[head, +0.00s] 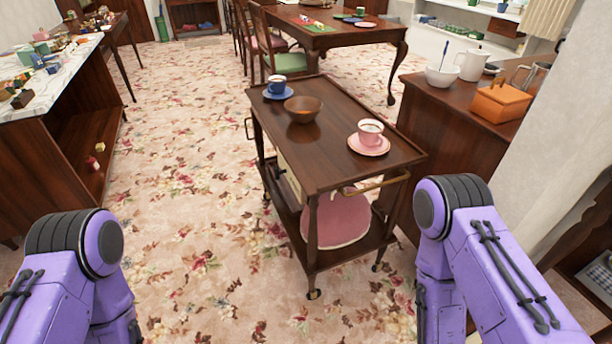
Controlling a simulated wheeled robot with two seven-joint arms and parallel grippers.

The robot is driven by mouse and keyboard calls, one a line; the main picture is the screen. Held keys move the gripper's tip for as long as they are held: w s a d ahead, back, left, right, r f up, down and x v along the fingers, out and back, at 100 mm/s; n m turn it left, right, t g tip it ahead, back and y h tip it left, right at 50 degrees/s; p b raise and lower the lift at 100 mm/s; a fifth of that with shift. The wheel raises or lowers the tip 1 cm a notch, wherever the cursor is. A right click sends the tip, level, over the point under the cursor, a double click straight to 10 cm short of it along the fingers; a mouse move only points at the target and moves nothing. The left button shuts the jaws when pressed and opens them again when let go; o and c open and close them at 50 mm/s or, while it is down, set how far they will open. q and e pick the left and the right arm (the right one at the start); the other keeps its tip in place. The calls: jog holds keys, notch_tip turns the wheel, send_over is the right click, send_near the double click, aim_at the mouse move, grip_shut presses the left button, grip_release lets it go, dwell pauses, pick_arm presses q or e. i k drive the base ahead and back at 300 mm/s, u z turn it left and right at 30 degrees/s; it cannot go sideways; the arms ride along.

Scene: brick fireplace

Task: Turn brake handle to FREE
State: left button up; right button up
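A dark wooden tea trolley (330,170) stands on castors in the middle. A brass bar handle (376,184) runs along its near right end, and another brass handle (248,128) shows at its left end. I cannot tell a brake handle or any FREE marking at this size. A castor (313,294) shows under the near leg. Only purple links of my two arms show, at the lower left and lower right. Both grippers are out of view.
On the trolley are a blue cup (277,84) on a saucer, a wooden bowl (303,108) and a pink cup (370,131) on a saucer. A pink rounded object (335,222) sits below. A sideboard (450,125) stands close right. Carpet (180,230) is clear left.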

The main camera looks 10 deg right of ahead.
aim_at(277, 171)
jog(key=u, duration=0.45)
jog(key=k, duration=1.15)
jog(key=u, duration=1.4)
jog(key=i, duration=2.1)
jog(key=z, duration=1.25)
jog(key=i, duration=0.7)
jog(key=z, duration=0.85)
